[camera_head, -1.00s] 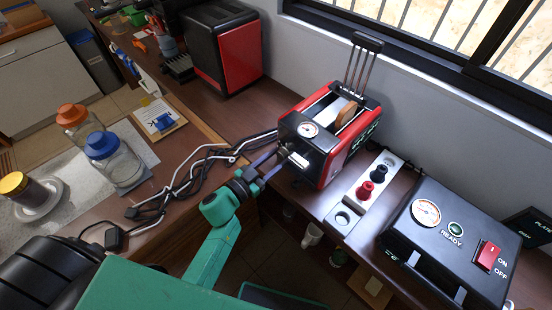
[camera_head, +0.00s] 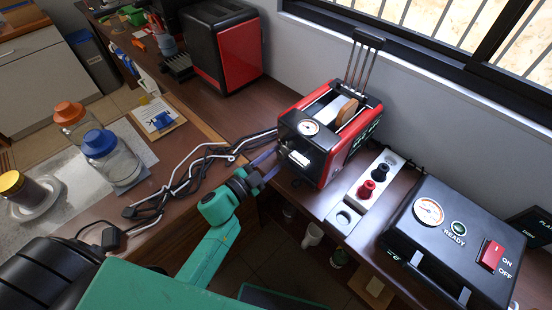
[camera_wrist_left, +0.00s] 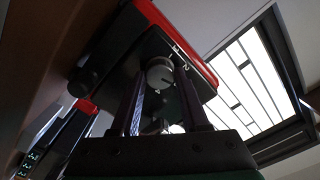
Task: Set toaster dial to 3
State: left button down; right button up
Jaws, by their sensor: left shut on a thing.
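My left gripper (camera_head: 279,153) reaches in from the left to the toaster's front. In the left wrist view the round grey dial (camera_wrist_left: 160,74) sits between the two fingers of my left gripper (camera_wrist_left: 162,88), which is shut on it. A dark mark shows on the dial, but I cannot read its setting. In the head view the dial is hidden or too small to make out. My right gripper is not in view.
A black box with a red switch (camera_head: 491,255) stands at the right. A pale holder with red and black knobs (camera_head: 343,216) lies between it and the toaster. Dark cables (camera_head: 190,178) lie left of my gripper. Jars with blue (camera_head: 101,144) and orange lids stand farther left.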

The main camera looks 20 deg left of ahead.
pick_arm(q)
jog(key=shift+m+b, duration=0.45)
jog(key=shift+m, duration=1.05)
jog(key=shift+c, duration=2.1)
grip_release()
jog(key=b+v, duration=0.1)
jog(key=v, duration=1.3)
jog(key=shift+s+a+b, duration=0.15)
jog(key=shift+s+b, duration=0.15)
jog(key=shift+b, duration=0.05)
